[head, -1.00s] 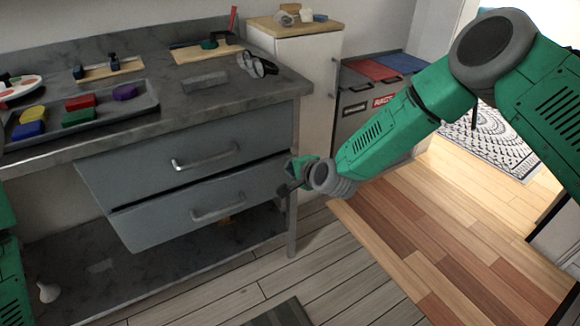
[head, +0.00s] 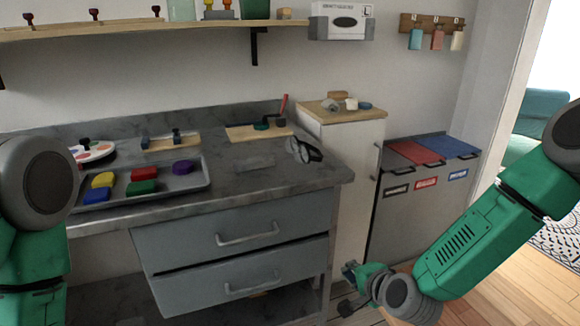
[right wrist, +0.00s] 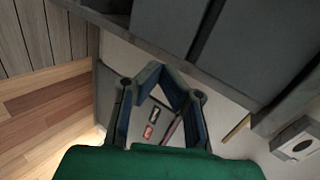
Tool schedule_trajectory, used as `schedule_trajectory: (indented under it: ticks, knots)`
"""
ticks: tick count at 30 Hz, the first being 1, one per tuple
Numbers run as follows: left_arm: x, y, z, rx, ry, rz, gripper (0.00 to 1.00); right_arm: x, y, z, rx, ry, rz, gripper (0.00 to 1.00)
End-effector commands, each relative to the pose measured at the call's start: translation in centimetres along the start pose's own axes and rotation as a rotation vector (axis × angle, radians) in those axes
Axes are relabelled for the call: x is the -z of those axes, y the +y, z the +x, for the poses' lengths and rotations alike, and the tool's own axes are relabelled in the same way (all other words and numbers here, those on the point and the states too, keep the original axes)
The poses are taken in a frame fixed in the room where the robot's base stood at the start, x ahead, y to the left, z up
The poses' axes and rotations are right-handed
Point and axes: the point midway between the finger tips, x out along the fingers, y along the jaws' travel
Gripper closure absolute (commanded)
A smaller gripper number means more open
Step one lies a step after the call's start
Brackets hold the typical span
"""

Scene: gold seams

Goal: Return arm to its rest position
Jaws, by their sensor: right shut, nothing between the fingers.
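My right arm (head: 465,245) is green and comes in from the right in the head view. Its gripper (head: 350,285) hangs low in front of the white cabinet, right of the grey drawers. It is shut and empty. In the right wrist view the fingers of this gripper (right wrist: 170,85) meet at their tips with nothing between them. My left arm (head: 38,215) shows at the left edge of the head view; its gripper is out of the picture.
Sorting bins (head: 400,205) stand behind my right arm.

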Motion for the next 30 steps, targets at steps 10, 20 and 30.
schedule_trajectory:
  ticks: [10, 20, 30]
  knots:
    - [0.3, -0.1, -5.8, 0.000, 0.001, 0.000, 0.53, -4.9, 16.5, -15.5, -0.505, -0.336, -0.745, 1.00]
    - [0.5, -0.1, -8.3, 0.000, 0.001, 0.000, 0.53, -2.4, 22.5, -28.1, -0.775, -0.616, -1.161, 1.00]
    - [0.5, -0.1, -8.3, 0.000, 0.001, 0.000, 0.53, -2.2, 22.7, -28.7, -0.788, -0.631, -1.180, 1.00]
